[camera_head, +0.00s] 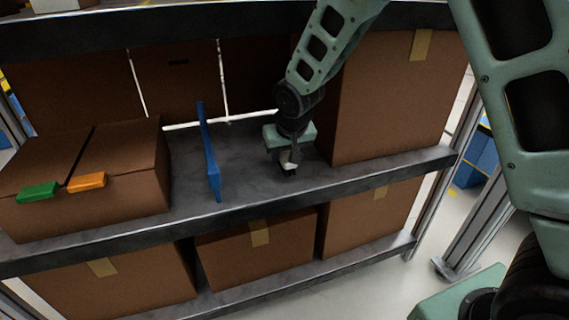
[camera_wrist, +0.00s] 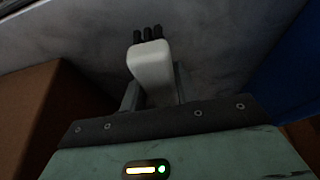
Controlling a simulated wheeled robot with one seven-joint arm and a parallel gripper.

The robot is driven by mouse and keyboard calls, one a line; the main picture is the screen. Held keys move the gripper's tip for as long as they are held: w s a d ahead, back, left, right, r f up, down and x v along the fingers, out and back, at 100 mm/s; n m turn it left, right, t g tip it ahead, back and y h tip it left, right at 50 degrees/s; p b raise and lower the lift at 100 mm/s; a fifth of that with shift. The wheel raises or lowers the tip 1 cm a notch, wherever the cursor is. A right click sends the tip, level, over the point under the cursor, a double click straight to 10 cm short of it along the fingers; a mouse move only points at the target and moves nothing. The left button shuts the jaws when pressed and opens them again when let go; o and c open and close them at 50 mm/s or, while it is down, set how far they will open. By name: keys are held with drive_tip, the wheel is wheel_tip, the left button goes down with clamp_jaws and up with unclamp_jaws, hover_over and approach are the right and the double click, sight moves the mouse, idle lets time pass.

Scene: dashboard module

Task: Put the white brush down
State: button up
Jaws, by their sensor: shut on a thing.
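My gripper (camera_head: 290,165) is over the middle shelf (camera_head: 245,160), between a blue upright panel and a large box. It is shut on the white brush (camera_wrist: 152,68), which shows in the wrist view with its dark bristles pointing away from the gripper. In the head view only a small white part of the brush (camera_head: 287,160) shows below the gripper. The brush is at or just above the shelf surface; I cannot tell whether it touches.
The blue panel (camera_head: 208,150) stands left of my gripper. A large box (camera_head: 385,95) stands close on the right. A box (camera_head: 110,175) at the left bears a green block (camera_head: 38,192) and an orange block (camera_head: 87,182). Bare shelf lies between panel and gripper.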

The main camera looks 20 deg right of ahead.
drive_tip(key=shift+f, duration=0.95)
drive_tip(key=shift+f, duration=0.1)
drive_tip(key=shift+f+b, duration=0.15)
drive_tip(key=shift+b, duration=0.2)
drive_tip(key=o, duration=0.9)
